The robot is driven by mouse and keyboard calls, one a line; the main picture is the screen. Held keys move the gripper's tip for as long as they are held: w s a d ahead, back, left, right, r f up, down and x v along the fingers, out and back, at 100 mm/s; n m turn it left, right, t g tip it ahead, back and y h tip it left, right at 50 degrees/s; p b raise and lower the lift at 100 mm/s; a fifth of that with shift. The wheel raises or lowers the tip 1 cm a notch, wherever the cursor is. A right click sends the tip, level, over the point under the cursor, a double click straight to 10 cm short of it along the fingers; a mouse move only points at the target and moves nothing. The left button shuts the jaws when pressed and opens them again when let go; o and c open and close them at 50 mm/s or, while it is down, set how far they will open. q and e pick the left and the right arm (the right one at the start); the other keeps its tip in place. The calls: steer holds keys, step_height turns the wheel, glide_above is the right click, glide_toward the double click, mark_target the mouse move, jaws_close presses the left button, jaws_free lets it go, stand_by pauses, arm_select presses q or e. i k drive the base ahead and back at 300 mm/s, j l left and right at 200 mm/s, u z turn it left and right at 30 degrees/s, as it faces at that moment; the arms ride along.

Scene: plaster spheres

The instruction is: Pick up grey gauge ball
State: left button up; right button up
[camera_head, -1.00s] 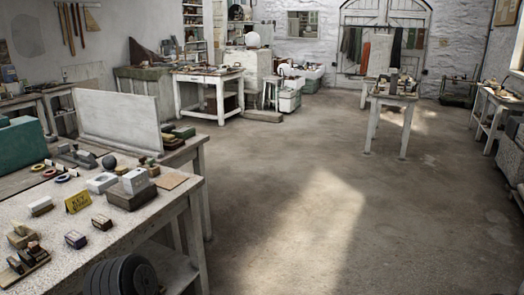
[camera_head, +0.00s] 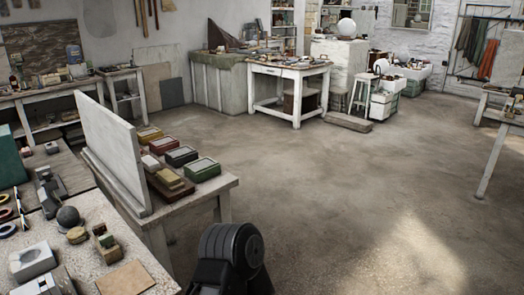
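A dark grey ball (camera_head: 68,216), which looks like the gauge ball, rests on the speckled worktable (camera_head: 95,205) at the lower left. It sits among small objects, just behind a small tan round piece (camera_head: 77,235). The ball's upper part is clear to see; whether it rests on a stand is too small to tell. A black ribbed part of my own arm shows at the bottom, right of the table and apart from the ball.
The floor (camera_head: 340,200) to the right is open.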

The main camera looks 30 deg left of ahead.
mark_target(67, 216)
steer(key=i+u, duration=0.15)
steer(key=i, duration=0.3)
steer(key=i+u, duration=0.2)
steer(key=i, duration=0.3)
steer(key=i+l+u, duration=0.15)
steer(key=i, duration=0.3)
steer(key=i+l+u, duration=0.2)
steer(key=i, duration=0.25)
steer(key=i+u, duration=0.3)
steer(key=i, duration=0.2)
steer(key=i+u, duration=0.25)
steer(key=i, duration=0.3)
steer(key=u, duration=4)
